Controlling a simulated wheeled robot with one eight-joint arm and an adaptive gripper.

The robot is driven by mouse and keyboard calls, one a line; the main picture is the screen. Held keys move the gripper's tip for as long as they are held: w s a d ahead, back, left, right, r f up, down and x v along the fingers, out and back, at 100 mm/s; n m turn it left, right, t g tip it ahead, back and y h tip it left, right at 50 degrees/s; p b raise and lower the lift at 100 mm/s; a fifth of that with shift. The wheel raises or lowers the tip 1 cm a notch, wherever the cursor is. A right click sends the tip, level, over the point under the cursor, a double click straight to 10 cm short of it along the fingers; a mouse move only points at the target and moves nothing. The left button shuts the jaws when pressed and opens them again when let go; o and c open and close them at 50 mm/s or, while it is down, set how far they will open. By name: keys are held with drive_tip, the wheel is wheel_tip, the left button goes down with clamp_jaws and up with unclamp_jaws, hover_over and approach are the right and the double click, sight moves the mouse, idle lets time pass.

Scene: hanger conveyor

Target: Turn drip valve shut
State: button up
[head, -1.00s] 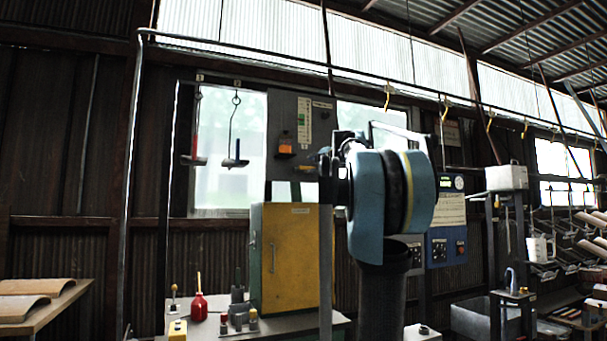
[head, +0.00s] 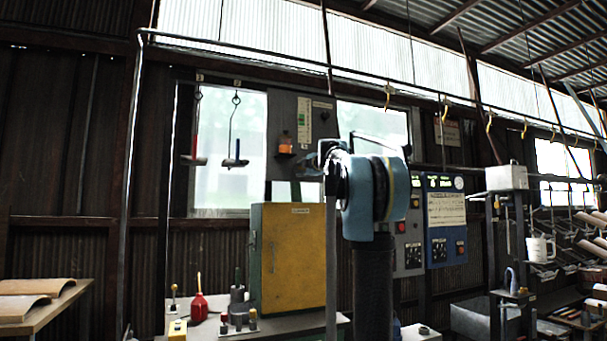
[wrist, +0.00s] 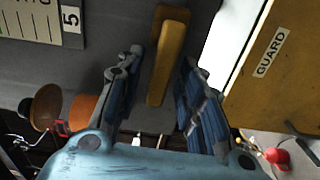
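The drip valve's yellow-orange lever (wrist: 172,38) stands out from the grey panel (wrist: 105,50) in the wrist view. My gripper (wrist: 161,64) is open, with one blue-padded finger on each side of the lever. Gaps show between the lever and both fingers. In the head view my gripper (head: 312,160) is at the lower part of the grey panel (head: 283,108) and hides the lever. An amber oil cup (head: 285,143) is on that panel just above and left of my gripper. It shows as an orange shape (wrist: 84,110) in the wrist view.
A yellow cabinet (head: 292,258) marked GUARD stands just below the panel; it is close on the right in the wrist view (wrist: 275,85). A red oil can (head: 199,306) stands on the bench. Blue and grey control boxes (head: 445,215) hang to the right.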

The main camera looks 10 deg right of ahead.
drive_tip(key=shift+c, duration=0.2)
clamp_jaws()
drive_tip(key=shift+f, duration=0.1)
drive_tip(key=shift+o, duration=0.2)
unclamp_jaws()
drive_tip(key=shift+s, duration=0.1)
drive_tip(key=v, duration=1.1)
drive_tip(key=shift+s, duration=0.35)
